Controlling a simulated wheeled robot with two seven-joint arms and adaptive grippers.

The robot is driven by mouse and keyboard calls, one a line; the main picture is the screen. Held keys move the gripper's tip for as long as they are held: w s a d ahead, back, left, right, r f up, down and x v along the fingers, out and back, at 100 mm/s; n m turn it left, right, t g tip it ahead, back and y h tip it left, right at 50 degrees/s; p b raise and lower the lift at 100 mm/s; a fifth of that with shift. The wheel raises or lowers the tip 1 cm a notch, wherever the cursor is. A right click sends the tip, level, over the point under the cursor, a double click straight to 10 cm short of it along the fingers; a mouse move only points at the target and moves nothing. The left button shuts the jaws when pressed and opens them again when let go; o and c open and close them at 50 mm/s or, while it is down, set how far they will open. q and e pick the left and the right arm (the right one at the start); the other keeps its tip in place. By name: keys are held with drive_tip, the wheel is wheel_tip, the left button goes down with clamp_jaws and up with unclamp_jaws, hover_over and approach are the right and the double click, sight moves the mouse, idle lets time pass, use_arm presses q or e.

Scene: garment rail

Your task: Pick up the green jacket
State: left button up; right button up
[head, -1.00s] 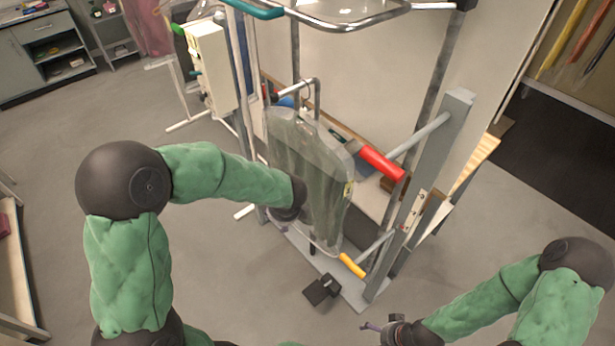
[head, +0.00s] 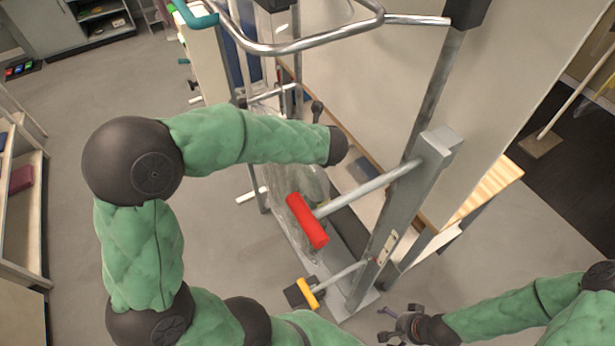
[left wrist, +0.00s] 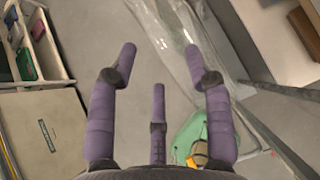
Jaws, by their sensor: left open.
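A clear plastic garment cover (head: 308,185) hangs on the rail frame in the head view, partly hidden behind my left forearm. I cannot make out a green jacket for certain inside it. Clear film (left wrist: 175,35) also shows at the top of the left wrist view, beyond the fingertips. My left gripper (left wrist: 160,58) is open and empty, its purple fingers spread. In the head view it is mostly hidden behind my wrist. A green rounded patch (left wrist: 190,133) shows low in the wrist view; I cannot tell what it is. My right gripper (head: 400,325) is at the bottom right, away from the rail.
The metal rail frame (head: 395,220) has a chrome top bar (head: 300,45), a red-ended arm (head: 307,222) and a yellow-ended arm (head: 308,294). A wooden shelf (head: 22,205) stands at the left. Floor between shelf and rail is clear.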

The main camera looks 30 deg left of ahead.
sight(284, 115)
use_arm(q)
drive_tip(key=w+a, duration=0.7)
drive_tip(key=a, duration=0.3)
drive_tip(key=shift+w+a+f, duration=0.15)
drive_tip(key=shift+a+f, duration=0.15)
clamp_jaws()
drive_tip(key=shift+w+r, duration=0.1)
drive_tip(key=shift+r, duration=0.05)
